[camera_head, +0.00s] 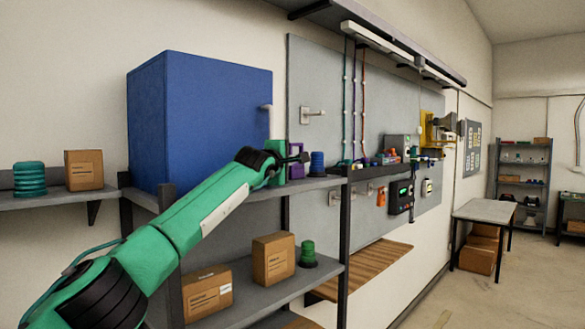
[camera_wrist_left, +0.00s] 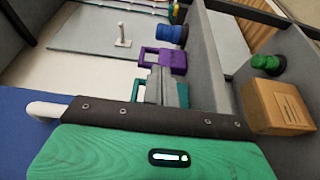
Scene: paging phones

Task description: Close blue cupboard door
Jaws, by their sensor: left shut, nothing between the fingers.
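The blue cupboard (camera_head: 215,115) stands on the shelf at the left in the head view, with a pale handle (camera_head: 266,108) at its right edge. Its face looks flush with the box, but I cannot tell whether the door is fully closed. In the wrist view a strip of blue (camera_wrist_left: 22,135) and the pale handle (camera_wrist_left: 42,111) show at the lower left. My left gripper (camera_head: 302,157) is shut and empty, below and to the right of the handle and apart from it. Its fingers also show in the wrist view (camera_wrist_left: 167,82). My right gripper is not in view.
By the gripper on the shelf are a purple item (camera_head: 294,146), a green item (camera_head: 297,171) and a blue ribbed item (camera_head: 317,163). Cardboard boxes (camera_head: 273,259) sit on the lower shelf. A grey wall panel (camera_head: 320,85) is behind.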

